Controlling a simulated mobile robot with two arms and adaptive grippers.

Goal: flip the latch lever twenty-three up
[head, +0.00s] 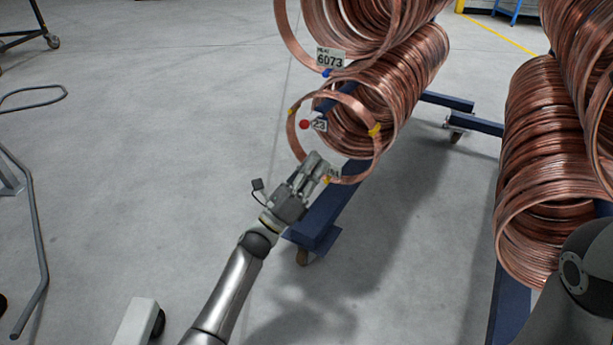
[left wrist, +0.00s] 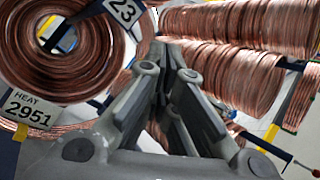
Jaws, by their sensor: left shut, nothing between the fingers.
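The tag numbered 23 (head: 319,125) hangs at the front of the lower copper coil (head: 385,95) in the head view. A red ball knob (head: 304,124) sits just left of it; the lever's rod is too small to make out. The tag also shows at the top of the left wrist view (left wrist: 123,10), on a dark blue bar. My left gripper (head: 318,166) is shut and empty, below the tag and knob, in front of the coil's lower rim. Its closed fingers fill the middle of the left wrist view (left wrist: 172,58). My right gripper is out of view.
A tag reading 6073 (head: 330,59) hangs on the upper coil. Blue rack beams (head: 328,215) run under the coils. More coils (head: 545,150) stand at the right, near my right arm.

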